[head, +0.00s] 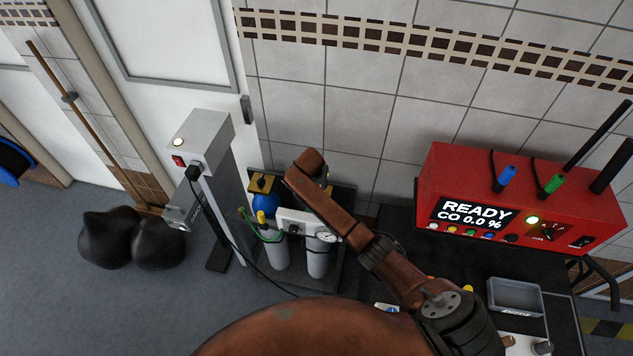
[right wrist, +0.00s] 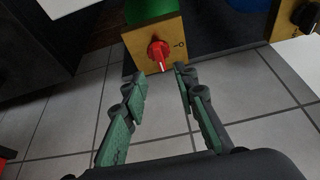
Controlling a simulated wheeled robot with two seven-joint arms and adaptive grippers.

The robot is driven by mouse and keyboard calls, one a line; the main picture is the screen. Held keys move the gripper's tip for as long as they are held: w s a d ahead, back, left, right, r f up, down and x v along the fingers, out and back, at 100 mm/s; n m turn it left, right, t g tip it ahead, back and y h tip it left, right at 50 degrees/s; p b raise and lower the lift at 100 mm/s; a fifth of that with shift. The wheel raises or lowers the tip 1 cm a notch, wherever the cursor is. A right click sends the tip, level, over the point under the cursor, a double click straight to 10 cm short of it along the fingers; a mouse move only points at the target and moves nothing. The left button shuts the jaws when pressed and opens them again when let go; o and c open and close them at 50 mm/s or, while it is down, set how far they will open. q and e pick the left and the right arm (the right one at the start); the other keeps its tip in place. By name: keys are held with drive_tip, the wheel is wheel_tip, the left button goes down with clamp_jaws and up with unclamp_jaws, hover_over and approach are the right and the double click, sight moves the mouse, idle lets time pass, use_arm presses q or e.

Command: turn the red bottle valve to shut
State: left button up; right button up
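In the right wrist view, the red bottle valve (right wrist: 159,54) is a round knob with a pale pointer mark. It sits on the face of a yellow block (right wrist: 141,43) with a small round mark beside the knob. The block is joined to a green bottle (right wrist: 148,10). My right gripper (right wrist: 160,74) is open, its two green-padded fingers spread, with the tips just below the knob on either side in the picture. I cannot tell whether they touch it. In the head view, my right arm covers the red valve and most of that gripper. My left gripper is not in view.
A blue bottle (head: 264,205) with a yellow block stands left of my arm. White cylinders with a gauge (head: 324,237) stand in front. A grey post (head: 222,190) with a cable is to the left. A red READY box (head: 520,195) stands at the right. Floor is open at lower left.

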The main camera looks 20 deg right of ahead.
drive_tip(key=shift+v, duration=2.2)
